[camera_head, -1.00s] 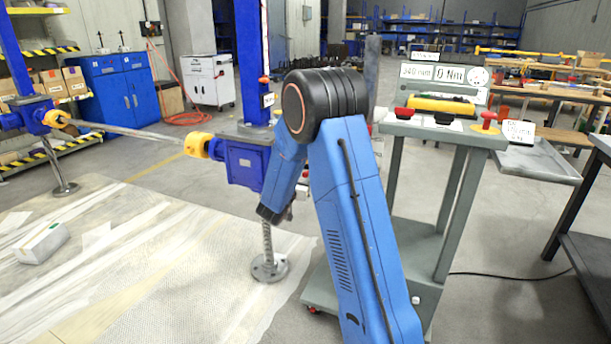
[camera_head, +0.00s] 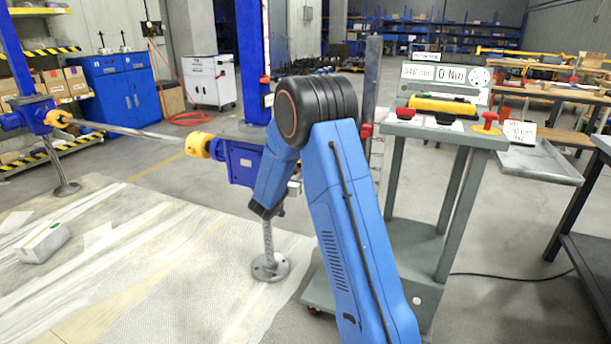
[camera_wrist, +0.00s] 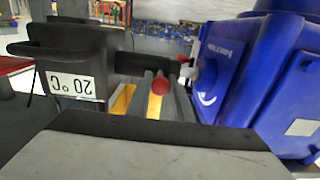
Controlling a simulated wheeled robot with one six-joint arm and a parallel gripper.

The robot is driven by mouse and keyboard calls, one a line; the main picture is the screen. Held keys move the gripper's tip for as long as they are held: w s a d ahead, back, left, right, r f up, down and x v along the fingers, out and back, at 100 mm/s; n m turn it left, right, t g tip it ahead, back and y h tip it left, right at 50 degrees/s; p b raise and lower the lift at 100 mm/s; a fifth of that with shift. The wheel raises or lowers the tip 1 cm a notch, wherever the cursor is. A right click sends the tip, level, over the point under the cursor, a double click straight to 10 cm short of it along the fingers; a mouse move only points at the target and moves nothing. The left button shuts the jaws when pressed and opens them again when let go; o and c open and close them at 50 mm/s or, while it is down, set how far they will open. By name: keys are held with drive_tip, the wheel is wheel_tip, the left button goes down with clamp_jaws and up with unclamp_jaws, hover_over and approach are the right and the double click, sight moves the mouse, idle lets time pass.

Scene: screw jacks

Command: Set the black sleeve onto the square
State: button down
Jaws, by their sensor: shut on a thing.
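In the head view my blue forearm hides my gripper and what it holds. In the wrist view my gripper (camera_wrist: 150,72) is shut on a dark piece (camera_wrist: 145,62), seemingly the black sleeve; its outline is partly hidden and its exact shape cannot be told. A blue jack gearbox (camera_wrist: 240,70) stands close on the right of the wrist view. It also shows in the head view as a blue housing (camera_head: 239,163) behind my forearm, with a yellow coupling (camera_head: 199,145) on its left. I cannot pick out the square, nor tell whether the held piece touches it.
A screw foot (camera_head: 270,266) stands below the gearbox. A white box (camera_head: 42,242) lies on the pale floor sheet.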

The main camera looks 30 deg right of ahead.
drive_tip(key=shift+w+a, duration=0.75)
drive_tip(key=shift+w, duration=0.25)
drive_tip(key=c, duration=1.6)
unclamp_jaws()
drive_tip(key=v, duration=1.7)
drive_tip(key=shift+s+a, duration=0.2)
drive_tip(key=shift+w, duration=0.1)
